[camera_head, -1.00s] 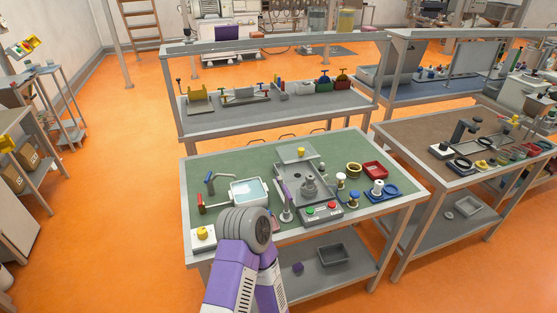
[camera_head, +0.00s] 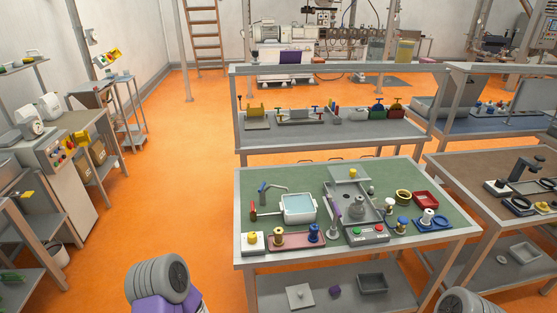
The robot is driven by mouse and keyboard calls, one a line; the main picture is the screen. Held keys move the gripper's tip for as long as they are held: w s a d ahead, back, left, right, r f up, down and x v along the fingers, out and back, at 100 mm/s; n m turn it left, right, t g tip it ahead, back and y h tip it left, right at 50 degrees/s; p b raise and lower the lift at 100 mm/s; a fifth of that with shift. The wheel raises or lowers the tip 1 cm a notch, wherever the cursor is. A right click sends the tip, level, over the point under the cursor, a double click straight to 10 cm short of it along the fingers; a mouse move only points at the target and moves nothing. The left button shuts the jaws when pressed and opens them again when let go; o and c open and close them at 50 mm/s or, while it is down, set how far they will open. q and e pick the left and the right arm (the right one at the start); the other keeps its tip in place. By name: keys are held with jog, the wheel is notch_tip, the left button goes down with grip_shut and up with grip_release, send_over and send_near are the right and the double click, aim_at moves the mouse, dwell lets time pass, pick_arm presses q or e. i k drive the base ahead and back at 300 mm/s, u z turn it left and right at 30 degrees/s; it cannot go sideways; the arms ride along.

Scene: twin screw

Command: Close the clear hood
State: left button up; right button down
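I cannot make out a clear hood for certain. On the green-topped bench (camera_head: 300,180), a grey device (camera_head: 357,207) has a round grey hub in its middle and a control box (camera_head: 367,234) with green and red buttons at its front. A flat grey plate with a yellow knob (camera_head: 352,173) lies at its back edge. Rounded grey ends of my arms show at the bottom left and bottom right. No gripper fingers are visible.
A white tray (camera_head: 285,212) with a pale blue inside and a pink tray (camera_head: 266,242) with two spools are on the bench's left. A red tray (camera_head: 425,199) and blue fixture (camera_head: 434,221) are on its right. Orange floor (camera_head: 180,180) is clear to the left.

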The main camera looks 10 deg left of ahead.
aim_at(353, 173)
jog(key=u, duration=1.6)
jog(key=i, duration=3.75)
jog(key=z, duration=3.1)
